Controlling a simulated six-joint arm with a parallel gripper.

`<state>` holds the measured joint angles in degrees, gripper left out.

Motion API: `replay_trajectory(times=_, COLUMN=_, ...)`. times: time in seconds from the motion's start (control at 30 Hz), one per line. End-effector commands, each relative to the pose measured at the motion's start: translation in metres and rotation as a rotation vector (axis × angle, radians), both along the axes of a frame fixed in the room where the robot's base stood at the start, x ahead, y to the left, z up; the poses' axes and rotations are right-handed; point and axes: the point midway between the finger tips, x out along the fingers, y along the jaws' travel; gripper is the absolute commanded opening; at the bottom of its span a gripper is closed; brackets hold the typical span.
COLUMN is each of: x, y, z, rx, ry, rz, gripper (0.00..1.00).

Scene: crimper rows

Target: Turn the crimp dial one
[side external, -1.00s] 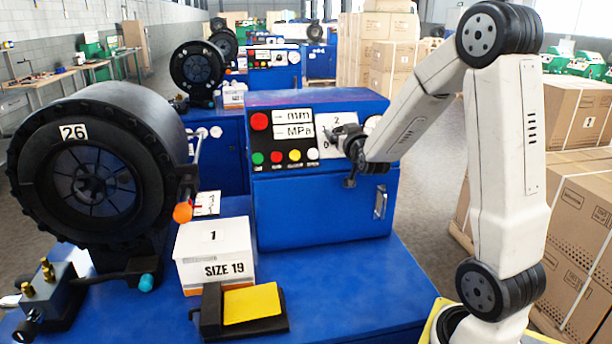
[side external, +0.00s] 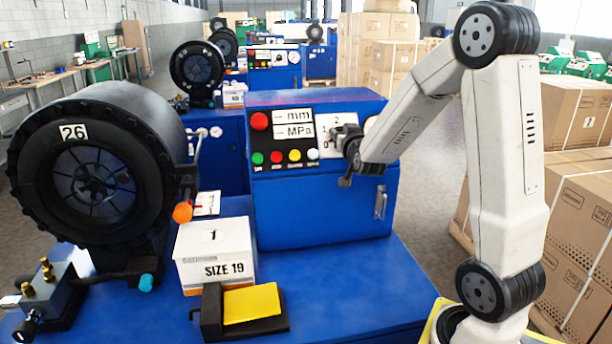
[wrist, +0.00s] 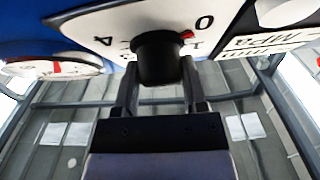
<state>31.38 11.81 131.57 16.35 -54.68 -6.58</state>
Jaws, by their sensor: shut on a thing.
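The crimp dial is a round black knob (wrist: 158,62) on a white numbered plate (wrist: 110,22), seen from close by in the wrist view. A red mark shows at the knob's edge, near the 0 and a partly covered 1; a 4 shows on the opposite side. My gripper (wrist: 158,82) has one finger on each side of the knob and is shut on it. In the side view, my gripper (side external: 343,138) is at the dial plate (side external: 337,119) on the blue control box (side external: 320,205) and covers most of the knob.
Red, green and yellow buttons and two displays (side external: 294,123) sit left of the dial. A gauge (wrist: 50,66) lies close beside it. The black crimper head (side external: 90,170), a white SIZE 19 box (side external: 213,254) and a yellow pedal (side external: 250,303) stand farther left and in front.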

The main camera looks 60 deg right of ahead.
Motion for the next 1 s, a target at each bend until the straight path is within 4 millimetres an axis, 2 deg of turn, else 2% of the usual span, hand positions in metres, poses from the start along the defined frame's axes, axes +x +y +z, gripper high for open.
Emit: replay_trajectory(times=1.0, x=0.0022, y=0.0022, z=-0.0001, rx=0.518, ry=-0.515, rz=-0.483, gripper=0.00)
